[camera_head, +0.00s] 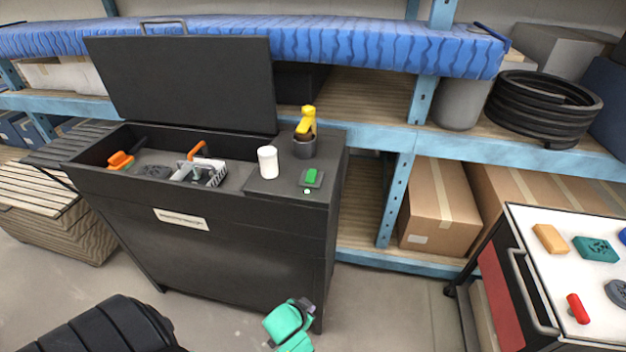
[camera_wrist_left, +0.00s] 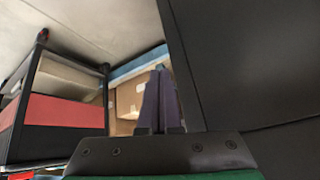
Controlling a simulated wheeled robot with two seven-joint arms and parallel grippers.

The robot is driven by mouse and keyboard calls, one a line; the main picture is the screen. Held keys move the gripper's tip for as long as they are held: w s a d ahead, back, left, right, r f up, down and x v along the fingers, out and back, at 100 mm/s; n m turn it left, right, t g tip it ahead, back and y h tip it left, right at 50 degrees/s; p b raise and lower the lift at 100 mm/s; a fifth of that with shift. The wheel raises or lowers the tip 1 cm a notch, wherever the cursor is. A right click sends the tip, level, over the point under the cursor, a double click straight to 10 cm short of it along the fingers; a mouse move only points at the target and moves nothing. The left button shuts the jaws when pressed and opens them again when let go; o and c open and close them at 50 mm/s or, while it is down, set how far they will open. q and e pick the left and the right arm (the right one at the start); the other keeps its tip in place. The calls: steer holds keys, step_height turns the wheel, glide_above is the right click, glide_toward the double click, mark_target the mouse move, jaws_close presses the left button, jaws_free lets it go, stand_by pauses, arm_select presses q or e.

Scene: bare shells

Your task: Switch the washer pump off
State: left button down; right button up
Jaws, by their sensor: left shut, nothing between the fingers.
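The washer is a black cabinet (camera_head: 240,255) with its lid (camera_head: 190,85) raised. On its right-hand top ledge sits a small dark switch box with a green rocker (camera_head: 311,176). A small pale green dot, perhaps a lamp, shows just below it (camera_head: 306,191). My left gripper (camera_head: 306,304) is low in front of the cabinet's right front corner, well below the switch and apart from it. Its fingers are together and empty. In the left wrist view the shut fingers (camera_wrist_left: 158,100) show beside a dark panel (camera_wrist_left: 250,60), likely the cabinet. My right gripper is not in view.
A white cup-like container (camera_head: 268,162) and a yellow-topped bottle in a dark holder (camera_head: 305,135) stand near the switch. Orange-handled tools lie in the basin. A cart (camera_head: 520,285) stands at the right. Blue shelving runs behind. Floor is clear between cabinet and cart.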

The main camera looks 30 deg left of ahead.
mark_target(311, 179)
arm_select(q)
steer(key=w+a+r+t, duration=0.1)
steer(key=w+r, duration=0.1)
steer(key=r, duration=0.5)
steer(key=w+a+r+n+t+y+b, duration=0.1)
steer(key=w+r+t, duration=0.1)
steer(key=r, duration=0.5)
steer(key=w+a+r+n+t+y, duration=0.1)
steer(key=w+r, duration=0.3)
steer(key=r, duration=0.3)
steer(key=shift+w+t+b, duration=0.25)
steer(key=shift+t+b, duration=0.05)
steer(key=shift+b, duration=0.05)
steer(key=a+r+n+t+y, duration=0.1)
steer(key=a+r+t, duration=0.1)
steer(key=r, duration=0.7)
steer(key=a+r+n+t+y, duration=0.1)
steer(key=r+n+t+y, duration=0.1)
steer(key=r, duration=0.8)
steer(key=shift+s+a+r+b, duration=0.2)
steer(key=shift+s+a+b, duration=0.15)
steer(key=shift+s+a, duration=0.1)
